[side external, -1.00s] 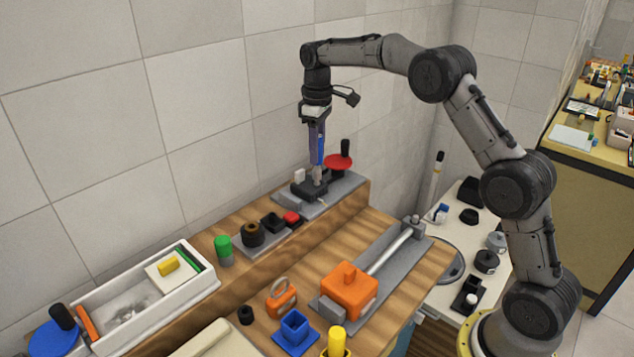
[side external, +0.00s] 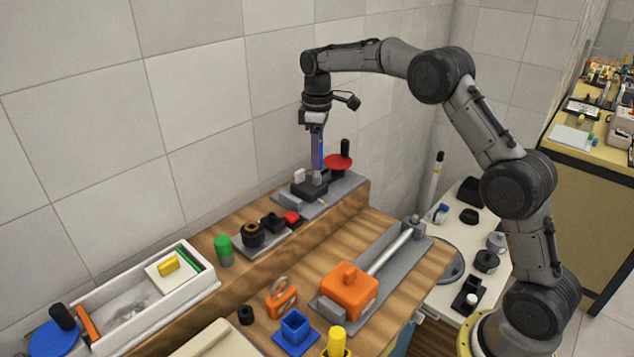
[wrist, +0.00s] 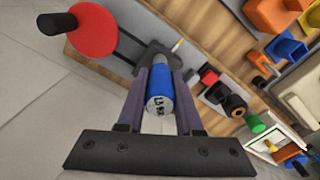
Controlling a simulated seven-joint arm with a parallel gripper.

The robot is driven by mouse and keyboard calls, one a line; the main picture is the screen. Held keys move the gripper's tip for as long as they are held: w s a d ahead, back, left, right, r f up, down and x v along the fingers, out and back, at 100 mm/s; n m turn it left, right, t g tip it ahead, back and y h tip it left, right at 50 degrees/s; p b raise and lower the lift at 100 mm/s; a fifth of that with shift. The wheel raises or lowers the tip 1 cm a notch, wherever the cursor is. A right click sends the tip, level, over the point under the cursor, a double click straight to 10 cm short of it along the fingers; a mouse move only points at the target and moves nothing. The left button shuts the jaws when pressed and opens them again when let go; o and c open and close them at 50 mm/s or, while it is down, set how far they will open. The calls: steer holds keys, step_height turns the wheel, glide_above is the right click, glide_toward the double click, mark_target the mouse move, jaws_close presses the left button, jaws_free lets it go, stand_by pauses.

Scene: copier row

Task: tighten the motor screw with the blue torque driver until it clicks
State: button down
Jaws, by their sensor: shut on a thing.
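My gripper (side external: 317,168) points straight down at the raised shelf along the wall. It is shut on the blue torque driver (wrist: 160,88), whose round end with dark markings shows between the fingers in the wrist view. In the side view only a thin blue strip of the driver (side external: 322,148) shows past the fingers. The driver stands upright over a dark motor block (side external: 308,190) on a grey plate (side external: 335,194). The driver's tip and the motor screw are hidden, so I cannot tell whether they touch.
A red disc with a black handle (side external: 338,162) stands close behind the gripper, near the wall. A holder with black and red parts (side external: 268,236) sits left of the motor. An orange block (side external: 349,291) and a blue square cup (side external: 295,328) are on the lower bench.

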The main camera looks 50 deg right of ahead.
steer(key=m, duration=0.5)
stand_by(0.4)
steer(key=shift+m, duration=1)
steer(key=m, duration=0.3)
steer(key=shift+m, duration=0.4)
steer(key=m, duration=0.4)
steer(key=shift+r, duration=0.2)
